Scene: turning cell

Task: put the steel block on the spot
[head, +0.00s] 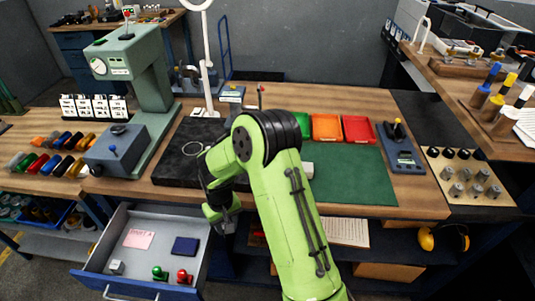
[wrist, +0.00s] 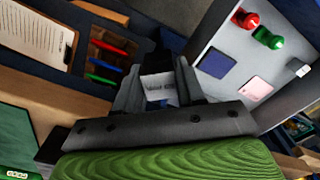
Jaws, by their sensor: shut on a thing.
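My gripper (head: 222,215) hangs low in front of the bench, just right of the open drawer. In the wrist view my gripper (wrist: 160,88) is shut on a small pale grey block with dark marking, which I take to be the steel block (wrist: 158,86). In the head view the fingers and arm mostly hide it. The spot appears to be the thin white ring (head: 192,149) on the black slab (head: 172,168) on the bench, above and left of my gripper. Nothing shows inside the ring. My arm covers part of the slab's right side.
The open drawer (head: 205,262) holds a pink note (head: 139,238), a dark blue pad (head: 185,247), a green stamp (head: 160,273), a red stamp (head: 184,276) and a small grey block (head: 117,267). A white lamp post (head: 206,90) stands behind the slab; a green press (head: 150,75) stands left.

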